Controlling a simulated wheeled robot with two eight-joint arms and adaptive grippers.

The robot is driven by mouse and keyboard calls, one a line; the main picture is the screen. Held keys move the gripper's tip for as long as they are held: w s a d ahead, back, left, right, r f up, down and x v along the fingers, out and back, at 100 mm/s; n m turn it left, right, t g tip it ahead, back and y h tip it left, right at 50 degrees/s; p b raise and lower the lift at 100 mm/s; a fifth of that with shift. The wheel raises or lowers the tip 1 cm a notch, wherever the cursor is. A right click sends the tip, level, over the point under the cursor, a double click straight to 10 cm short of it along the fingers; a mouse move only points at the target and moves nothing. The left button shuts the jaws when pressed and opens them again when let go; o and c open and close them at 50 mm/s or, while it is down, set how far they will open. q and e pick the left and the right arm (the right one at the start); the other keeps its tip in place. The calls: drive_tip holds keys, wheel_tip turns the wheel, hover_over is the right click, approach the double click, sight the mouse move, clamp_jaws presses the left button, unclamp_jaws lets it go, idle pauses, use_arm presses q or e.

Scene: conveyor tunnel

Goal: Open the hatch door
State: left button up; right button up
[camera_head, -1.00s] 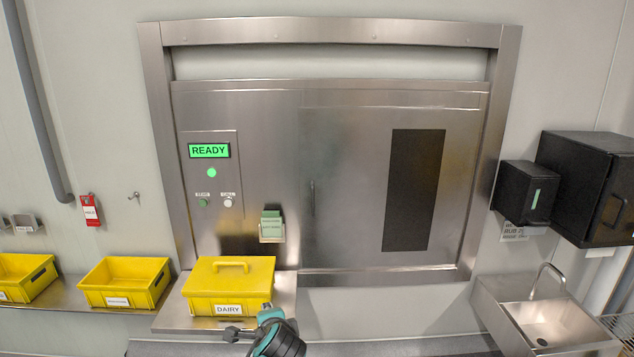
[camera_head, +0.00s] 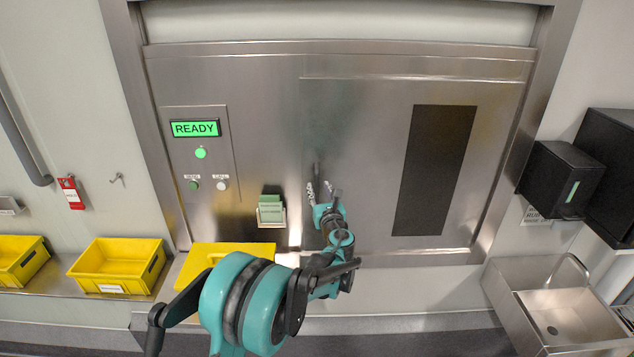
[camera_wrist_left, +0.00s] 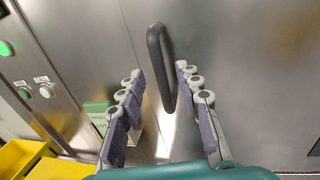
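The hatch door (camera_head: 365,150) is a steel panel with a dark window (camera_head: 435,170), and it looks shut. Its dark vertical handle (camera_head: 316,172) is near the left edge of the door; it also shows in the left wrist view (camera_wrist_left: 156,65). My left gripper (camera_head: 325,188) is open at the lower part of the handle. In the left wrist view its two padded fingers (camera_wrist_left: 155,95) are spread, with the handle's lower end between them or just beyond; contact cannot be told. My right gripper is not in view.
A panel with a green READY display (camera_head: 195,128) and two buttons is left of the door. A card holder (camera_head: 271,212) sits just left of my gripper. A yellow lidded box (camera_head: 215,252) is below, partly behind my arm. A sink (camera_head: 565,315) is at right.

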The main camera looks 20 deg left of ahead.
sight(317, 185)
use_arm(q)
drive_tip(key=x, duration=0.3)
drive_tip(key=shift+f, duration=0.15)
drive_tip(key=shift+w+a, duration=0.2)
drive_tip(key=shift+w, duration=0.15)
drive_tip(key=shift+c, duration=0.2)
clamp_jaws()
